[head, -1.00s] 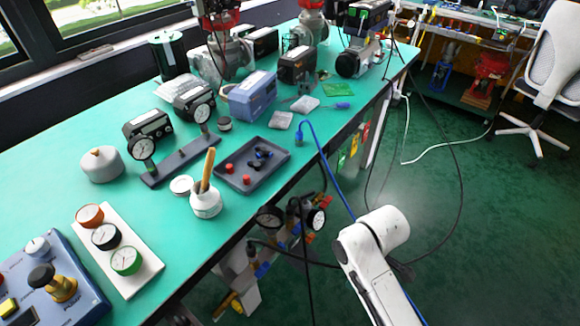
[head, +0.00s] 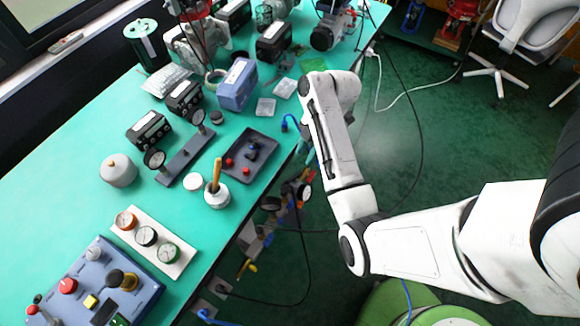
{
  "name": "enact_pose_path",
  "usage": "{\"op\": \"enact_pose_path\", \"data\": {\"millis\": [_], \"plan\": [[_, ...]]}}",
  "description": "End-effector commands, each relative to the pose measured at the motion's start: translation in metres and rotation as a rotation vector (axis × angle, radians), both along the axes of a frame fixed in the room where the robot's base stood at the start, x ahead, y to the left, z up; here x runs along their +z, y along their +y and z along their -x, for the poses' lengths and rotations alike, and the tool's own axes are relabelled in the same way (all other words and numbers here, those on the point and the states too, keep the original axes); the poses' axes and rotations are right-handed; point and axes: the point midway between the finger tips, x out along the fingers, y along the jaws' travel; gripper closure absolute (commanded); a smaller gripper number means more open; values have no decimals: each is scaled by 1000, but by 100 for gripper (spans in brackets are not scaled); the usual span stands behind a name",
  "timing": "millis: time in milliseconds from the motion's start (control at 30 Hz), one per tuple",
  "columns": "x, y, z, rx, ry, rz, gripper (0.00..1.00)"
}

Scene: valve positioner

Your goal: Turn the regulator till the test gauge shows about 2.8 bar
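A blue-grey box (head: 140,297) at the lower left carries a black knob on a brass body (head: 115,278), a red knob (head: 67,286) and a grey knob (head: 94,254). Beside it lies a white plate (head: 182,267) with an orange-rimmed gauge (head: 125,221), a black-rimmed gauge (head: 146,236) and a green-rimmed gauge (head: 168,253). More dial gauges (head: 303,192) hang below the bench edge. I cannot tell which is the test gauge or which knob is the regulator. The dials are too small to read.
The green bench (head: 60,205) holds a dark tray (head: 233,163) with small fittings, a white pot with a brush (head: 217,195), a grey weight (head: 118,170) and black positioners on a bar (head: 185,155). Hoses and cables hang off the bench's right edge.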

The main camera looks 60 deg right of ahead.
Motion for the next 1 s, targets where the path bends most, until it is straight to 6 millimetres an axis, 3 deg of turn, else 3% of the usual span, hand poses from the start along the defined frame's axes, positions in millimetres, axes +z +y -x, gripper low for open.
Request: {"op": "enact_pose_path", "data": {"millis": [600, 1000], "plan": [[-86, 34, -13, 3, 1, -2, 64], [-100, 38, -15, 1, 1, 1, 64]]}}
